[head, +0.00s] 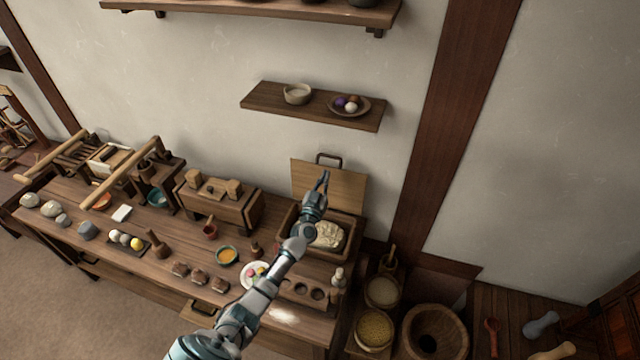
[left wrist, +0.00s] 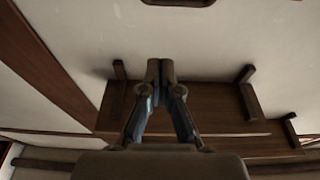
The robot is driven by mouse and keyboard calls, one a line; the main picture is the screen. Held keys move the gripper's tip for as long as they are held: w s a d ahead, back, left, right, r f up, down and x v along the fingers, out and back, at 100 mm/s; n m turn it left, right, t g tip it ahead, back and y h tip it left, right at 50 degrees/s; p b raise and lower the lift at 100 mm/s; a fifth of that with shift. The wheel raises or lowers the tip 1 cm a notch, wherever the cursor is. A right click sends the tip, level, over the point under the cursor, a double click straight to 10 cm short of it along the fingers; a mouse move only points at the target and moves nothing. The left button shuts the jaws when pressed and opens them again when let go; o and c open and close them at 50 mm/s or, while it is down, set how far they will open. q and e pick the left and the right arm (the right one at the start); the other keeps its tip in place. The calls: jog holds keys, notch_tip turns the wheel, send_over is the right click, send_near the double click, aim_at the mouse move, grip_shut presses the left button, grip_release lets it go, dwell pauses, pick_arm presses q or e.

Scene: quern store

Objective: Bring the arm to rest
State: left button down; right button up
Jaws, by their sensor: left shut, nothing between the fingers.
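My left gripper (head: 323,180) is raised at the end of my outstretched left arm, in front of the open wooden lid (head: 347,189) of a box at the table's right end. Its fingers are shut with nothing between them; the left wrist view (left wrist: 160,70) shows the tips together. The box (head: 350,251) holds a pale, dough-like lump (head: 329,235), partly hidden by my arm. Whether the gripper touches the lid I cannot tell. My right gripper is not in view.
The wooden table (head: 185,247) is crowded with small bowls, stones and wooden pieces. A wall shelf (head: 262,98) with a bowl (head: 297,93) and a dish (head: 349,106) hangs above the gripper. Grain containers (head: 374,331) and a large round wooden vessel (head: 457,318) stand at right.

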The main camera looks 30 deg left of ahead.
pick_arm(q)
jog(key=s+d+f+m+g+h, duration=0.45)
jog(key=s+d+f, duration=0.25)
jog(key=s+d, duration=0.35)
jog(key=s+d+f+m+g+h, duration=0.35)
jog(key=s+d+f+h, duration=0.3)
jog(key=s+d, duration=0.45)
jog(key=s+a+f+n+g+y, duration=0.2)
jog(key=s+g+y, duration=0.15)
jog(key=s, duration=0.75)
jog(key=s+a+f+n+g+y, duration=0.1)
jog(key=s+f+n+g+y, duration=0.3)
jog(key=s, duration=0.8)
notch_tip(320, 180, down, 26)
jog(key=s+m+g+h, duration=0.1)
jog(key=s+m+g, duration=0.2)
jog(key=s+a+f, duration=0.3)
jog(key=s+f, duration=1.1)
jog(key=s, duration=0.2)
jog(key=shift+f+g+p, duration=0.25)
jog(key=shift+g+p, duration=0.05)
jog(key=shift+g, duration=0.05)
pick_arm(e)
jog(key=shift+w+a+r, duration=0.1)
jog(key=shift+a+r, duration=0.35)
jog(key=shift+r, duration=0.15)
